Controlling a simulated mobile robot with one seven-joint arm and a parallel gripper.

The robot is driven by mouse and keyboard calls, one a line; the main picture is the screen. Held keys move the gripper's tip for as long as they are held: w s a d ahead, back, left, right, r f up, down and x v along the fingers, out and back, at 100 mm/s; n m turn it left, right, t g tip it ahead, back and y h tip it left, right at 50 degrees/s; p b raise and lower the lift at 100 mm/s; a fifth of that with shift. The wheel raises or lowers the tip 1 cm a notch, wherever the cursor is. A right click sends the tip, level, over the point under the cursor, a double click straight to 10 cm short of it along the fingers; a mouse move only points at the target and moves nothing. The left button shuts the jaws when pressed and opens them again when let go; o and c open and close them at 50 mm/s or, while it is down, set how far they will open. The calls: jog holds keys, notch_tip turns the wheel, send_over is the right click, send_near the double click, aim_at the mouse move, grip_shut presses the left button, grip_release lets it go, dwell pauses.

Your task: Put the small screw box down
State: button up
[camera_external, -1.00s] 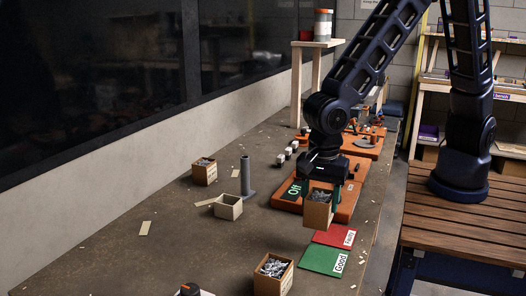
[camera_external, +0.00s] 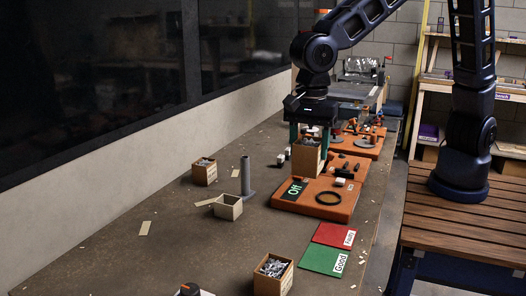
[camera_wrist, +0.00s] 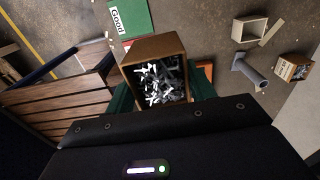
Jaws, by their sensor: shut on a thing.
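The small screw box (camera_external: 307,160) is an open-topped brown box with metal screws inside. My gripper (camera_external: 309,138) is shut on it, one green finger on each side, and holds it upright. In the external view it appears over the back left part of an orange station (camera_external: 330,210); its exact height is hard to judge. In the wrist view the box (camera_wrist: 178,47) sits between the fingers, with the screws visible inside. The station is mostly hidden behind the box and gripper in the wrist view.
A larger screw box (camera_external: 273,284) stands at the front, another box (camera_external: 204,174) at left. An empty open box (camera_external: 229,209) and grey upright cylinder (camera_external: 246,178) stand between. Green (camera_external: 320,261) and red (camera_external: 328,234) mats lie bare at the right edge. The left middle bench is mostly clear.

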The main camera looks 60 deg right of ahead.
jog(key=w+d, duration=2.7)
jog(key=w, duration=0.3)
notch_tip(320, 180, down, 20)
jog(key=shift+w+a+f, duration=0.1)
jog(key=shift+a, duration=0.05)
jog(key=shift+f, duration=0.1)
jog(key=o, duration=1.1)
jog(key=shift+f, duration=0.1)
jog(key=shift+c, duration=0.2)
jog(key=shift+o, duration=0.3)
